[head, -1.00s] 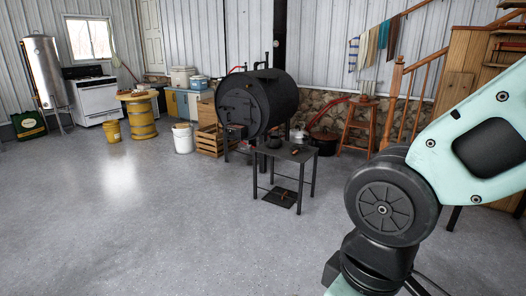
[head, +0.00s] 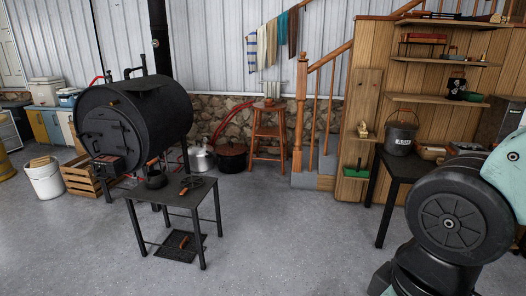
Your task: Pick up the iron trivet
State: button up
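A low black metal table (head: 180,197) stands in front of the barrel woodstove (head: 133,115). A flat dark iron piece with a reddish-brown part (head: 192,184) lies on its top towards the right; it may be the iron trivet, but it is too small to be sure. A dark pot or kettle (head: 156,178) with a brown handle sits on the left of the tabletop. On the low rack under the table is another small reddish-brown item (head: 184,242). My gripper is out of view; only part of my arm shows at the lower right.
Open grey floor lies in front of the table. A white bucket (head: 45,181) and wooden crate (head: 82,178) stand left of the stove. A wooden stool (head: 267,135) and stairs are behind. A dark side table (head: 405,165) with an ash bucket (head: 400,138) stands at right.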

aim_at(185, 189)
jog(key=i+z, duration=0.1)
jog(key=i, duration=1.85)
jog(key=i+u, duration=0.95)
jog(key=i+l+u, duration=0.25)
jog(key=u, duration=0.2)
jog(key=i+u, duration=0.45)
jog(key=i+l+u, duration=0.15)
jog(key=u, duration=0.3)
jog(key=i+l+u, duration=0.4)
jog(key=j, duration=0.1)
